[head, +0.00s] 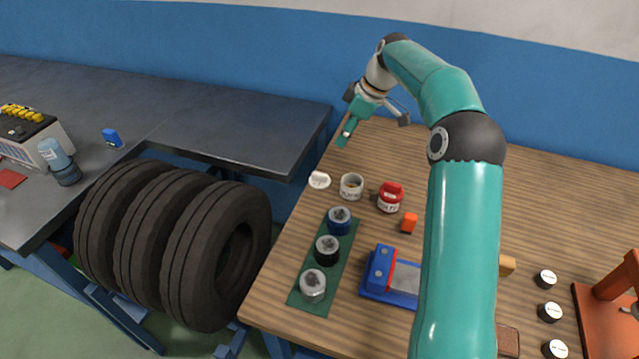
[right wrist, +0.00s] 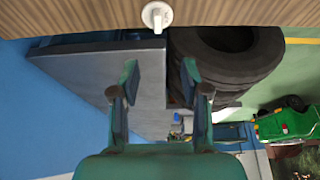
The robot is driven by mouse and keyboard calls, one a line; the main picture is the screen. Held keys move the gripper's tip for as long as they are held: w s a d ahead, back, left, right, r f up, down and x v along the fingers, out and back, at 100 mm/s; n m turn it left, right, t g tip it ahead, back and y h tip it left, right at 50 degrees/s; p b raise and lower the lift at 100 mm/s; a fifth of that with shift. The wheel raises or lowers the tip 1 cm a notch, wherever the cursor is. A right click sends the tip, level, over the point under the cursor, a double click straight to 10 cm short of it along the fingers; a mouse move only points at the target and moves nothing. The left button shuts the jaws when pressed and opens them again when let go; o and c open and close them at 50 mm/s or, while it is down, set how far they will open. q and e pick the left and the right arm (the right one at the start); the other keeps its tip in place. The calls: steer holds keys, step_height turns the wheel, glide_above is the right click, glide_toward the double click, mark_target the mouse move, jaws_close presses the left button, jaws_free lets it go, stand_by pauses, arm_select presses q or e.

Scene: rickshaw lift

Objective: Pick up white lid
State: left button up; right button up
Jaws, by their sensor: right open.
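The white lid (head: 319,180) lies on the wooden table, close to its left edge, beside an open white-rimmed jar (head: 351,186). In the right wrist view the white lid (right wrist: 157,15) shows at the top, at the edge of the wood, beyond the fingertips. My right gripper (head: 372,128) is open and empty. It is above the far left corner of the wooden table, farther back than the lid and apart from it. In the right wrist view both fingers of my right gripper (right wrist: 161,78) stand apart with nothing between them. My left gripper is not in view.
A green mat (head: 340,262) holds three jars. A blue vise-like tool (head: 377,270) is nearer.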

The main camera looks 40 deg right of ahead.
glide_above(320, 173)
steer(key=s, duration=0.3)
steer(key=f, duration=1)
steer(key=shift+w+d+f+p, duration=0.15)
steer(key=shift+w+d+p, duration=0.15)
steer(key=shift+p, duration=0.1)
steer(key=p+x, duration=0.1)
steer(key=x, duration=0.3)
steer(key=shift+w+d+f+p, duration=0.1)
steer(key=shift+w+d+p, duration=0.05)
steer(key=shift+p, duration=0.2)
steer(key=shift+w+f, duration=0.2)
steer(key=shift+f, duration=0.35)
jaws_close()
